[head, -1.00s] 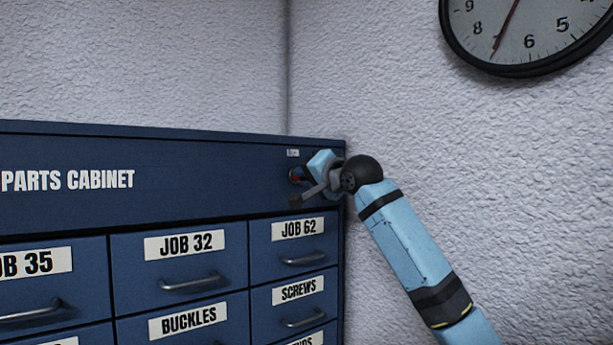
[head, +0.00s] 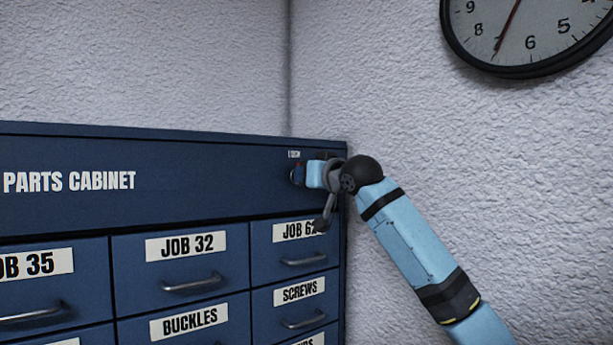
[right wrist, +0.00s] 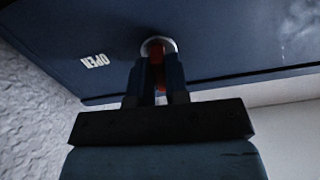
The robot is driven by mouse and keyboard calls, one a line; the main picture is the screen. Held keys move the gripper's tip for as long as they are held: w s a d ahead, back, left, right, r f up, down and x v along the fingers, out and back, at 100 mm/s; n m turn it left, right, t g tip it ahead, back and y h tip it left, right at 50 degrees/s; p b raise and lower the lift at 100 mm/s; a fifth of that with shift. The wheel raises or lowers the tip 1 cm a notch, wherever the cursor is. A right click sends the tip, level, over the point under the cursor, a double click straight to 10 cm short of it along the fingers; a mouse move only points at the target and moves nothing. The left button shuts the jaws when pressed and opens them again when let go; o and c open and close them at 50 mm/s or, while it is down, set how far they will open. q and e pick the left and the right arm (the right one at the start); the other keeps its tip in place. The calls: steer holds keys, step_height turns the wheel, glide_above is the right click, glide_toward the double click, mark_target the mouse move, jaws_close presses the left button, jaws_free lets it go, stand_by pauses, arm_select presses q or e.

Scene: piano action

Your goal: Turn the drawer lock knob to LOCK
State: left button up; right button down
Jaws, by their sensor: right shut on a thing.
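The lock knob (right wrist: 160,74) is a red piece in a pale round collar on the cabinet's face; it shows between my fingers in the right wrist view. My right gripper (right wrist: 159,65) is shut on the knob, one finger on each side. In the head view my right gripper (head: 298,174) is at the upper right corner of the cabinet front and covers most of the knob. The word OPEN (right wrist: 95,60) is on the panel left of the knob in the right wrist view. No LOCK marking is readable. My left gripper is not in view.
The blue parts cabinet (head: 200,178) has rows of labelled drawers with protruding metal handles, such as the JOB 62 handle (head: 303,260) below the gripper. A textured wall (head: 440,160) stands close on the right, with a clock (head: 535,35) above.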

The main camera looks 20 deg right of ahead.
steer(key=shift+f+n, duration=0.15)
steer(key=shift+n, duration=0.35)
steer(key=c, duration=1.1)
jaws_free()
steer(key=shift+s, duration=0.1)
